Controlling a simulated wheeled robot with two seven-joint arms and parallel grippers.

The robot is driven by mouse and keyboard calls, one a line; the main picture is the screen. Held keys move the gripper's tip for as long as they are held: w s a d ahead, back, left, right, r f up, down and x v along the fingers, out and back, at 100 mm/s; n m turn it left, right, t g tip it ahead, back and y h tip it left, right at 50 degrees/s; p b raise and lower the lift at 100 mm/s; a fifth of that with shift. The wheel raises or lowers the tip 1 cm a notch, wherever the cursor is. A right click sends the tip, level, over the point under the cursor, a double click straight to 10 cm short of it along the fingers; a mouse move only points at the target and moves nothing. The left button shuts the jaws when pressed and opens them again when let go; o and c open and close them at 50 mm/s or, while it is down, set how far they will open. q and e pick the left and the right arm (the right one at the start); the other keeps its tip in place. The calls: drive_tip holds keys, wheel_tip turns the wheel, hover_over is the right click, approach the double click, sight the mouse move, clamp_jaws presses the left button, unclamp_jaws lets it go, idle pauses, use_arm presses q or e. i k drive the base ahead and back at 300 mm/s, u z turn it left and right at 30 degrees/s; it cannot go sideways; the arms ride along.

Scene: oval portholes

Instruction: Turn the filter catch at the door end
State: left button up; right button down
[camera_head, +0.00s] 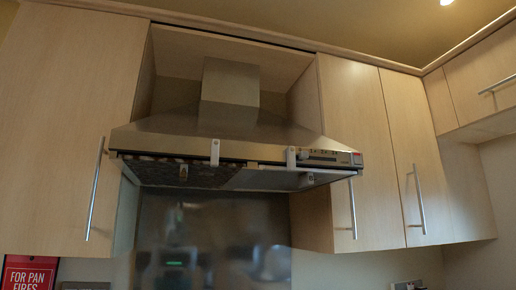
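A steel cooker hood (230,130) hangs between wall cupboards, seen from below. A dark mesh filter (185,173) is under its left half, and a paler panel (270,180) is under the right half. A small catch-like piece (183,172) shows on the left filter, and another small pale piece (307,179) shows under the right end. Two upright white tabs, a left one (214,152) and a right one (291,158), sit on the front edge. I cannot tell which piece is at the door end. Neither gripper is in view.
Wooden cupboards with long bar handles flank the hood, on the left (70,120) and right (355,130). A shiny steel splashback (215,240) is below. A red sign (30,272) stands at lower left. The space under the hood looks clear.

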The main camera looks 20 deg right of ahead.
sight(214, 157)
drive_tip(key=z, duration=0.95)
drive_tip(key=k, duration=0.6)
drive_tip(key=u, duration=1.4)
